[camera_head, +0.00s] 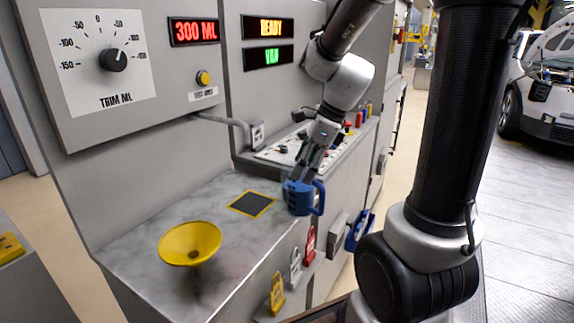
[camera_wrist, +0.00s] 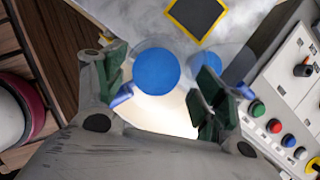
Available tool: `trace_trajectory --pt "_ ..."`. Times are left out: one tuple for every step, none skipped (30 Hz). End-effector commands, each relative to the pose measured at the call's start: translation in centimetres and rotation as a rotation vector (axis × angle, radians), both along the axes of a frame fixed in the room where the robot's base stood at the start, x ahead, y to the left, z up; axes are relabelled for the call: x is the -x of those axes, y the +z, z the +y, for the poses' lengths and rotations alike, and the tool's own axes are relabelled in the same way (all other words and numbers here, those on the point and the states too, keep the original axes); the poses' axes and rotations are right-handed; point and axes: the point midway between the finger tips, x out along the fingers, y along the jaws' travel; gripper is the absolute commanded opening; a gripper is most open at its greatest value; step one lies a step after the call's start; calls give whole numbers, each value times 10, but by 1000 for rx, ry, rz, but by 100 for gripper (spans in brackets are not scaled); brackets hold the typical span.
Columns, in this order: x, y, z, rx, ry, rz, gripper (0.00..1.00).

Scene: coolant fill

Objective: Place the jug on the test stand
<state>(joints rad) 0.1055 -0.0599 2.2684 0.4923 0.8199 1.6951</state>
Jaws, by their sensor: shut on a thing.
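The blue jug (camera_head: 299,198), with a loop handle on its right, is held upright by my gripper (camera_head: 309,174) near the front edge of the marble counter. In the wrist view, a round blue surface (camera_wrist: 157,71) shows between the fingers of my gripper (camera_wrist: 160,98), which are shut on the jug. A dark square pad with a yellow border (camera_head: 251,204) lies on the counter, left of the jug; it also shows at the top of the wrist view (camera_wrist: 197,14). I cannot tell whether this pad is the test stand. The jug appears clear of the pad.
A yellow funnel (camera_head: 190,243) stands on the counter (camera_head: 226,187) at the left. A control panel (camera_head: 284,149) lies beyond the jug. Coloured padlocks (camera_head: 295,268) hang in front.

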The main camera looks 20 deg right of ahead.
Motion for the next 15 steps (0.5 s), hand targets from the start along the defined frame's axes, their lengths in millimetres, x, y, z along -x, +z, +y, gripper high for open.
trace_trajectory --pt "3 0 0 0 6 0 4" --pt "4 0 2 0 14 0 4" --pt "6 -1 7 -1 32 3 4" --pt "7 -2 13 -1 49 6 4" --pt "6 -2 19 -1 70 7 4" --pt "3 -2 31 0 103 4 4" --pt "-1 0 41 0 132 0 4" --pt "-6 3 51 2 164 -6 4" --pt "-13 7 67 3 209 -14 4" --pt "-17 11 79 4 242 -18 4" --pt "-22 15 91 4 273 -24 4" --pt "-28 22 106 4 312 -27 4" --pt "-31 26 117 4 337 -29 4" --pt "-35 31 127 4 358 -31 4" --pt "-39 37 139 3 384 -33 4"
